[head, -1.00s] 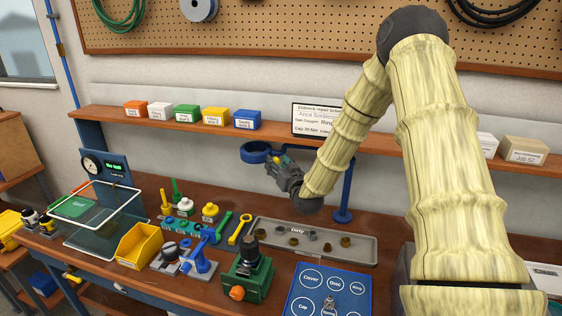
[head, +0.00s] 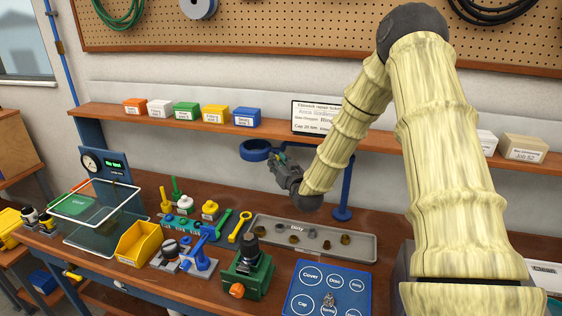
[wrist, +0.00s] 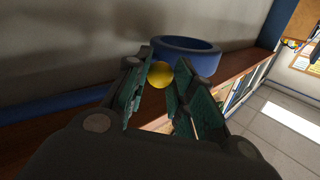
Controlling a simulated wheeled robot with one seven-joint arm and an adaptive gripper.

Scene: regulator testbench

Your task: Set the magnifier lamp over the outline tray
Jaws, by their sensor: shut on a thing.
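The magnifier lamp shows its blue ring head (head: 255,150) at the back of the bench, left of my arm, with a blue post (head: 343,195) behind my forearm. My gripper (head: 276,160) is beside the ring's right side. In the wrist view, my fingers (wrist: 164,88) are around a yellow ball knob (wrist: 160,75), with the blue ring (wrist: 187,48) just beyond it. The joint between knob and ring is hidden. The blue outline tray (head: 300,292) lies at the front of the bench, with circles marked Cover, Disc, Ring and Cap. A small metal part (head: 329,301) sits on it.
A grey "Dirty" tray (head: 370,250) with several small parts lies between lamp and outline tray. A green fixture (head: 247,279), yellow bin (head: 137,243) and clear box (head: 100,222) stand to the left. A shelf (head: 270,131) with small boxes runs behind.

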